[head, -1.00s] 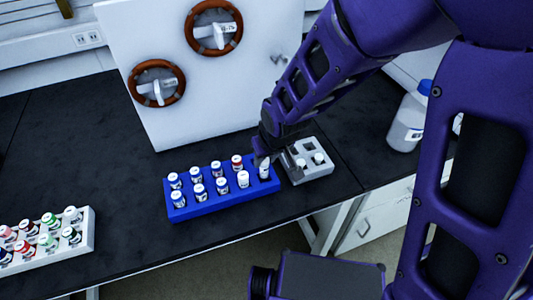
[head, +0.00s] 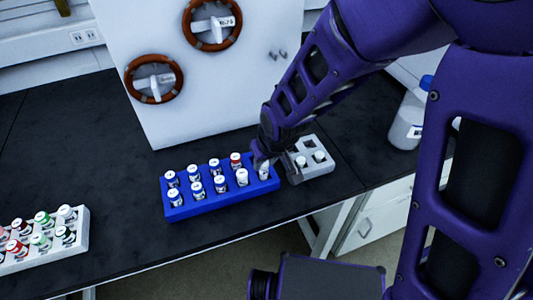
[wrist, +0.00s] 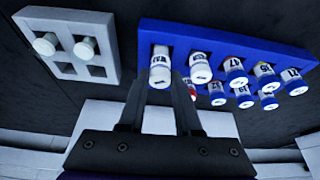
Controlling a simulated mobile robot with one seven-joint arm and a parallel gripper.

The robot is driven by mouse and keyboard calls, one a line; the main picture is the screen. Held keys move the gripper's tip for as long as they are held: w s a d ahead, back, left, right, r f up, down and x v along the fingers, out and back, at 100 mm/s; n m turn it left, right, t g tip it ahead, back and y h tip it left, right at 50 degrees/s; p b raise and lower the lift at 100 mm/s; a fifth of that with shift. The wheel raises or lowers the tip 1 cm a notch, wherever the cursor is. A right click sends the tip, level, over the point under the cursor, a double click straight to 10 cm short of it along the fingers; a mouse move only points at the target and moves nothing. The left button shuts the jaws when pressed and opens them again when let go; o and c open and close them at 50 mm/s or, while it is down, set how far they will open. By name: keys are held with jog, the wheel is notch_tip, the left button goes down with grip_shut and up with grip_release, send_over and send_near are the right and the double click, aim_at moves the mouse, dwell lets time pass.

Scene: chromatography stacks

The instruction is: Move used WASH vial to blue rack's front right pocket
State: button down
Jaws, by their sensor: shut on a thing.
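The WASH vial (wrist: 160,68), white-capped with a white label, stands at the front right pocket of the blue rack (head: 208,205). It also shows in the head view (head: 264,172). Its lower end is hidden in the rack, and I cannot tell whether it is fully seated. My gripper (wrist: 158,88) is shut on this vial from behind, with one finger on each side. In the head view my gripper (head: 266,157) covers the rack's back right corner. A white-capped vial (head: 242,178) stands in the adjacent front pocket.
A grey rack (head: 325,172) stands close to the right, with two white-capped vials in front and empty back pockets. Several capped vials fill the blue rack. A white rack (head: 45,257) of vials is at left. A panel with two round handles (head: 155,79) stands behind.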

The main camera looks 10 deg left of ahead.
jog(key=shift+f, duration=0.1)
dwell(0.3)
jog(key=shift+f+b, duration=0.45)
jog(key=shift+b, duration=0.1)
jog(key=shift+c, duration=0.6)
grip_release()
jog(key=shift+r, duration=0.2)
jog(key=shift+r+p, duration=2.8)
jog(key=shift+r, duration=0.6)
